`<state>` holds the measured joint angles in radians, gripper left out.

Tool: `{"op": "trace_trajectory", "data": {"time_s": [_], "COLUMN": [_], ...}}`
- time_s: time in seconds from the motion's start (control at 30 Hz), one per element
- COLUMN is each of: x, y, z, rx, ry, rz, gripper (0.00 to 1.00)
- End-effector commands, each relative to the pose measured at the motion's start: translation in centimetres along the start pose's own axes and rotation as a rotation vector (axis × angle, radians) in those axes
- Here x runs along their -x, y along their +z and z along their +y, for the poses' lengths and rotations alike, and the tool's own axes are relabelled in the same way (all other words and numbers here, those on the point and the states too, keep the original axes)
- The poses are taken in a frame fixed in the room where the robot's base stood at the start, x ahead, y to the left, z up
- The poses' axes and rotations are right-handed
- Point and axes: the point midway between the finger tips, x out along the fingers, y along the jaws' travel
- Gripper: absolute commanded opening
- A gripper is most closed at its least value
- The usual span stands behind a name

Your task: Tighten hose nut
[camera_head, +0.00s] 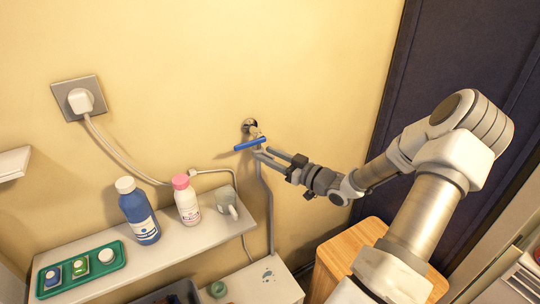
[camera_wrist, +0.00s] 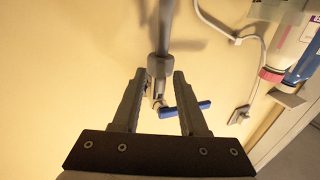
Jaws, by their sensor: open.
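A metal tap (camera_head: 249,126) with a blue lever (camera_head: 250,144) comes out of the yellow wall. A grey hose (camera_head: 268,205) runs down from it. In the wrist view the grey hose nut (camera_wrist: 160,66) sits at the end of the hose (camera_wrist: 166,25), against the tap body. The nut is hard to make out in the head view.
A plug (camera_head: 80,101) with a white cable is on the wall. A wooden stool (camera_head: 345,250) stands below my arm.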

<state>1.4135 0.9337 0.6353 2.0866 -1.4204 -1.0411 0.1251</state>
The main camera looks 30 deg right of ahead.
Motion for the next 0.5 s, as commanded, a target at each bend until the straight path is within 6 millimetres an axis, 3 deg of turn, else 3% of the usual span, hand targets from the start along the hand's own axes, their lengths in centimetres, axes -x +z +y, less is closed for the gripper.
{"op": "trace_trajectory", "data": {"time_s": [0.2,0.43,0.5], "x": [-0.03,-0.02,-0.03], "y": [0.01,0.00,-0.01], "z": [0.00,-0.01,-0.01], "rx": [0.000,0.000,0.000], "ry": [0.000,0.000,0.000], "rz": [0.000,0.000,0.000], "gripper": [0.42,0.01,0.00]}}
